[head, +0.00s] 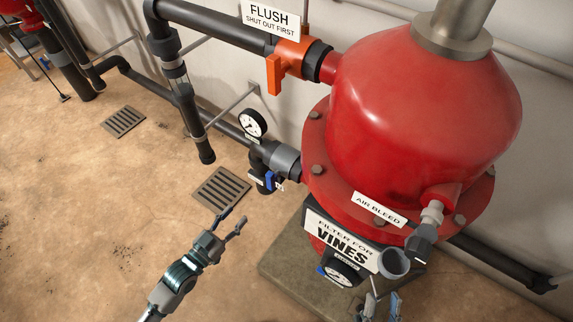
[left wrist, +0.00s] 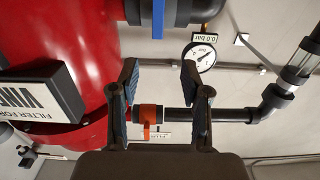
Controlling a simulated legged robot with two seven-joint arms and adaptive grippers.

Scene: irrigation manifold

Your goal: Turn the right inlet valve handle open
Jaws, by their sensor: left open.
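A blue valve handle (head: 270,181) sits on the dark pipe fitting at the left of the red filter tank (head: 425,110). In the left wrist view the blue handle (left wrist: 157,18) shows at the top edge, crosswise to its dark pipe. No label naming the right inlet valve is readable. My left gripper (head: 232,222) is open and empty, below and left of this handle and apart from it. The left wrist view shows its two fingers (left wrist: 160,88) spread. My right gripper (head: 382,302) is partly cut off at the bottom edge; its opening is unclear.
An orange flush handle (head: 274,75) hangs on the upper pipe. A pressure gauge (head: 253,123) stands above the blue handle; it reads 0.0 bar in the left wrist view. The vines sign (head: 342,241) and a lower gauge (head: 341,274) are on the tank's front.

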